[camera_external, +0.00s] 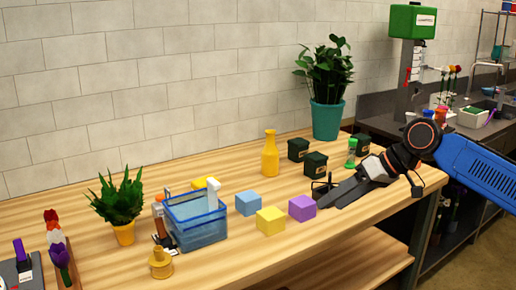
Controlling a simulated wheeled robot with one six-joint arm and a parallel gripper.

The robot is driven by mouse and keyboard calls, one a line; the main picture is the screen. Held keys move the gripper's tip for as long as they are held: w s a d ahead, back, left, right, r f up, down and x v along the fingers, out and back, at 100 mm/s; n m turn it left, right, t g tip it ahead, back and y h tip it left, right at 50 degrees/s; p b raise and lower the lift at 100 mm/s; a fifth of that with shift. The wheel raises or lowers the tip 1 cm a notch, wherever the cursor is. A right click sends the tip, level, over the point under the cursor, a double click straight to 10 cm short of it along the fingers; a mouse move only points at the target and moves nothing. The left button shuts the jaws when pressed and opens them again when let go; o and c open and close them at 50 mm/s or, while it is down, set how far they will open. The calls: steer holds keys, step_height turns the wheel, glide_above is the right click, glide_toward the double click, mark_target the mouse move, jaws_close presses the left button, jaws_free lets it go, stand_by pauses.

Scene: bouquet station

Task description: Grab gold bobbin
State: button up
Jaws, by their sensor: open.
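A gold bobbin (160,263) stands upright near the front left of the wooden table, just in front of a blue basket. My gripper (318,203) is at the right part of the table, its fingers pointing left beside a purple cube. It is open, and I see nothing held between its fingers. A wide stretch of table, with the cubes and the basket, lies between my gripper and the gold bobbin.
The blue basket (197,226) stands behind the bobbin. Blue (248,203), yellow (270,220) and purple (302,208) cubes sit right of it. A yellow vase (270,154), dark boxes (315,165) and potted plants (124,232) stand farther back. The front table strip is clear.

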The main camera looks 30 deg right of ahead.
steer(key=w+a+r+n+g, duration=0.3)
steer(key=w+a+r+n, duration=0.2)
steer(key=w+a+r, duration=0.25)
steer(key=r+n+g+h, duration=0.2)
steer(key=n+g+h, duration=0.3)
steer(key=n, duration=0.5)
glide_above(158, 248)
steer(key=t, duration=0.1)
steer(key=shift+h, duration=0.3)
steer(key=f, duration=1.2)
steer(key=shift+s+a, duration=0.1)
steer(key=shift+a, duration=0.15)
steer(key=shift+d+f, duration=0.15)
steer(key=shift+f, duration=1.25)
steer(key=shift+d+f, duration=0.1)
steer(key=shift+f, duration=1.25)
steer(key=c, duration=1.1)
